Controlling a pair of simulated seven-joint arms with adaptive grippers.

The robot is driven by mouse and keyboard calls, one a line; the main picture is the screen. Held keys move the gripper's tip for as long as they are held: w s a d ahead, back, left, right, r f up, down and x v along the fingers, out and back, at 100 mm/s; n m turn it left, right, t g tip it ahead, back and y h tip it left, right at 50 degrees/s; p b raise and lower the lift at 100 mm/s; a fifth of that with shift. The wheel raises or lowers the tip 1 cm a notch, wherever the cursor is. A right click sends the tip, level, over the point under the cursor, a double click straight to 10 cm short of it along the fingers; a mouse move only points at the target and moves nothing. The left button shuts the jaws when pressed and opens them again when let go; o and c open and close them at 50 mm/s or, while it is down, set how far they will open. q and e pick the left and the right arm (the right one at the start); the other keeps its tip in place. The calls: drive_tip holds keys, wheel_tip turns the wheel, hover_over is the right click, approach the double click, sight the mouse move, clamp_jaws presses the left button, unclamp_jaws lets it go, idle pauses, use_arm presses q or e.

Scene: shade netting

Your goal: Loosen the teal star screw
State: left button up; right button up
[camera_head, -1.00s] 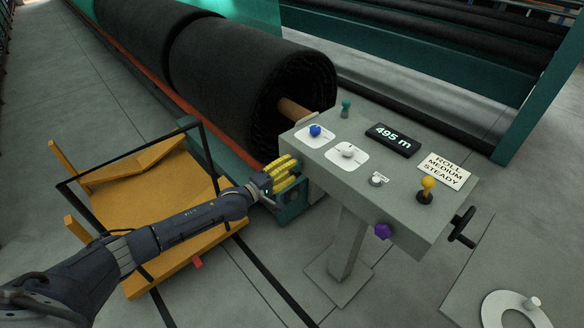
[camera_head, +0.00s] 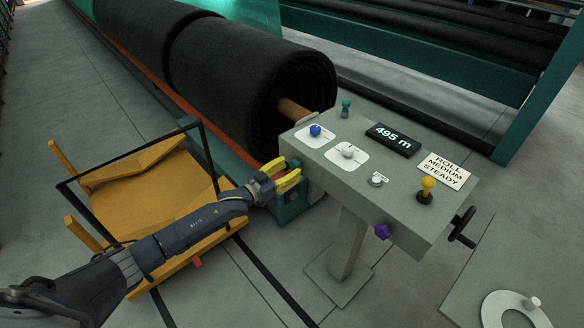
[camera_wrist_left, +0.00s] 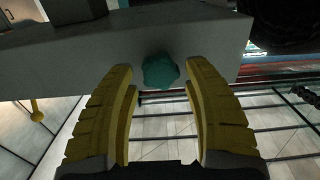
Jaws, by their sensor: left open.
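The teal star screw (camera_wrist_left: 160,71) shows in the left wrist view as a lobed knob against a grey face. It sits centred between the tips of my open left gripper (camera_wrist_left: 165,82), with a gap to each yellow finger. In the head view my left gripper (camera_head: 284,176) is at the left end of the grey console (camera_head: 352,185), its fingers spread. A small bit of teal shows by the fingertips there, but the screw is mostly hidden. My right gripper is not in view.
A black net roll (camera_head: 250,75) lies behind; an orange cart (camera_head: 150,200) stands left.

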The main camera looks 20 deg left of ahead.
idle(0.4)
use_arm(q)
drive_tip(key=shift+x, duration=1.25)
clamp_jaws()
drive_tip(key=shift+n, duration=0.9)
unclamp_jaws()
drive_tip(key=shift+v, duration=2.5)
